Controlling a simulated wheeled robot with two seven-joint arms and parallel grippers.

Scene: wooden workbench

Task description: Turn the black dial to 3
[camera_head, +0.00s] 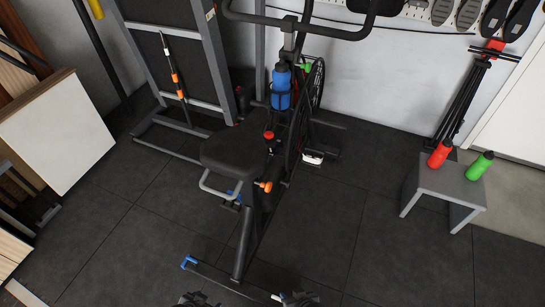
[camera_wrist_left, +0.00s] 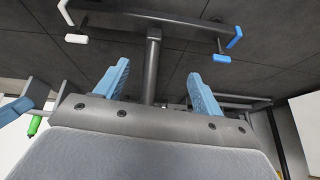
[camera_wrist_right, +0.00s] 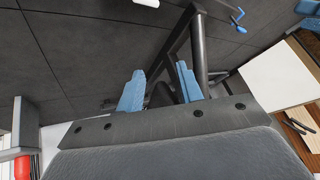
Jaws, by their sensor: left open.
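I cannot make out a black dial or its numbers in any view. A black exercise bike (camera_head: 244,160) stands in the middle of the head view, with a blue bottle (camera_head: 281,88) on its frame. A red knob (camera_head: 268,135) and an orange knob (camera_head: 266,186) show near its seat. My left gripper (camera_head: 195,299) is at the bottom edge of the head view, in front of the bike. In its wrist view the blue fingers (camera_wrist_left: 158,80) are wide apart and empty. My right gripper (camera_head: 298,298) is also low; its fingers (camera_wrist_right: 160,75) are apart with nothing between them.
A folded tripod (camera_head: 466,95) leans by the wall. A white board (camera_head: 55,130) stands at the left. The dark floor (camera_head: 330,225) right of the bike is clear.

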